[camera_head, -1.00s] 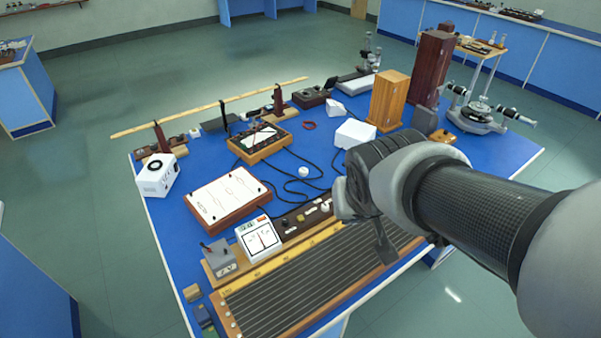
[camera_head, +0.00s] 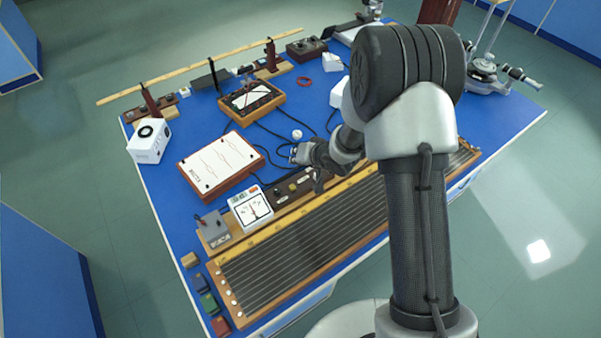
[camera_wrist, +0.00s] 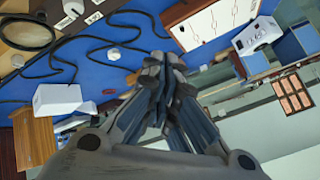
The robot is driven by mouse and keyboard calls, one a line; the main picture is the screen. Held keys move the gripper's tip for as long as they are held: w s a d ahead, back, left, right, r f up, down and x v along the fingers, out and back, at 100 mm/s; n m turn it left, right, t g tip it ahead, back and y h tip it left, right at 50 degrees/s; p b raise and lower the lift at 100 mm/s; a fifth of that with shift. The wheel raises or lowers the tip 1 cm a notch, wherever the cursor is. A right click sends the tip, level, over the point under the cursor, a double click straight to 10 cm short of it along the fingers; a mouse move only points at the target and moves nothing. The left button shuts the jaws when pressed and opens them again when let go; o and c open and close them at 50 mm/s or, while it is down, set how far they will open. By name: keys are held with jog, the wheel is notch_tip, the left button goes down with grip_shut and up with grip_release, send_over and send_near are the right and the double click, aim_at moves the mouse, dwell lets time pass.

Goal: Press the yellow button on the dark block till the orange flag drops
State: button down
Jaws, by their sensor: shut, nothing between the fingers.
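The dark block (camera_head: 285,190) is a long low strip behind the ruled wooden board. It carries small pale-yellow spots, one of them at its middle (camera_head: 293,187); which of them is the yellow button is too small to tell. I cannot make out the orange flag. My gripper (camera_head: 318,187) hangs over the right end of the block, partly hidden by my own wrist; whether it touches is unclear. In the wrist view my gripper (camera_wrist: 165,68) has its fingers together with nothing between them.
A white two-scale meter (camera_head: 250,207) stands left of the block. A white-topped box (camera_head: 220,163) lies behind it. Black cables (camera_head: 272,150) and a white knob (camera_head: 297,134) lie on the blue table. The ruled board (camera_head: 310,238) fills the front.

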jog(key=shift+a+f+y, duration=0.15)
jog(key=shift+a+f, duration=0.1)
jog(key=shift+f, duration=0.2)
jog(key=shift+a+f+y, duration=0.15)
jog(key=shift+a+f, duration=0.05)
jog(key=shift+f, duration=0.25)
jog(key=shift+s, duration=0.1)
jog(key=b, duration=0.7)
send_over(295, 186)
notch_tip(295, 186, down, 7)
jog(key=shift+f, duration=0.2)
jog(key=shift+f+b, duration=0.4)
jog(key=shift+f, duration=0.3)
jog(key=shift+f, duration=0.1)
jog(key=shift+f, duration=0.3)
